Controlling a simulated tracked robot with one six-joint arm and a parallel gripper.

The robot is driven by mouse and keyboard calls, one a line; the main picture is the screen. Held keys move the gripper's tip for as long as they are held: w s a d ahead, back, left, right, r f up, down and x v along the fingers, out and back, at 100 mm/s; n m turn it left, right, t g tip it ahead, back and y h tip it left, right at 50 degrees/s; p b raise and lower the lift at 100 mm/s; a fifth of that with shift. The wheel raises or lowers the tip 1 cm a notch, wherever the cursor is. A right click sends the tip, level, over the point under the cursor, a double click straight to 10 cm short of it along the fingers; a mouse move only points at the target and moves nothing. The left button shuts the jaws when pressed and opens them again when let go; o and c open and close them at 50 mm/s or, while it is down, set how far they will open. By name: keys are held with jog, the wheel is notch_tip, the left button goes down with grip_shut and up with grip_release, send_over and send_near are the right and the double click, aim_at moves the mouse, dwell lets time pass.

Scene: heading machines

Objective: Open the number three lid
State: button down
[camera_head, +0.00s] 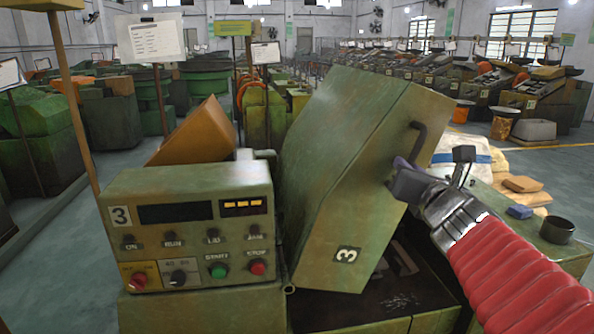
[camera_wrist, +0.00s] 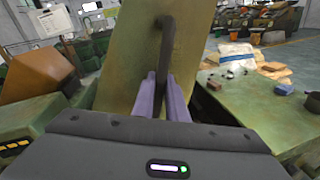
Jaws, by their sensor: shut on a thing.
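My gripper (camera_head: 398,185) is at the lower end of the handle, at the lid's right edge. In the wrist view the two purple fingers (camera_wrist: 163,98) stand on either side of the dark handle (camera_wrist: 166,50) and are shut on it. The lid (camera_wrist: 130,50) fills the middle of that view.
A control box (camera_head: 190,225) marked "3" with buttons stands left of the lid. A blue block (camera_head: 519,212) and a dark cup (camera_head: 557,230) sit on the green surface at right. Sacks (camera_head: 465,160) lie behind. Other machines line the hall.

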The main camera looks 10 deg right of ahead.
jog(key=shift+a+r+n, duration=0.15)
jog(key=shift+a+r, duration=0.05)
jog(key=shift+a, duration=0.3)
jog(key=shift+a+r+n, duration=0.15)
jog(key=shift+a+r, duration=0.05)
jog(key=shift+a, duration=0.3)
jog(key=c, duration=1.8)
grip_release()
jog(key=shift+r, duration=0.15)
jog(key=shift+o, duration=0.2)
jog(key=shift+r, duration=0.1)
jog(key=f+v, duration=0.1)
jog(key=v, duration=1.2)
jog(key=shift+s+r, duration=0.25)
jog(key=shift+s, duration=0.1)
jog(key=shift+a, duration=0.1)
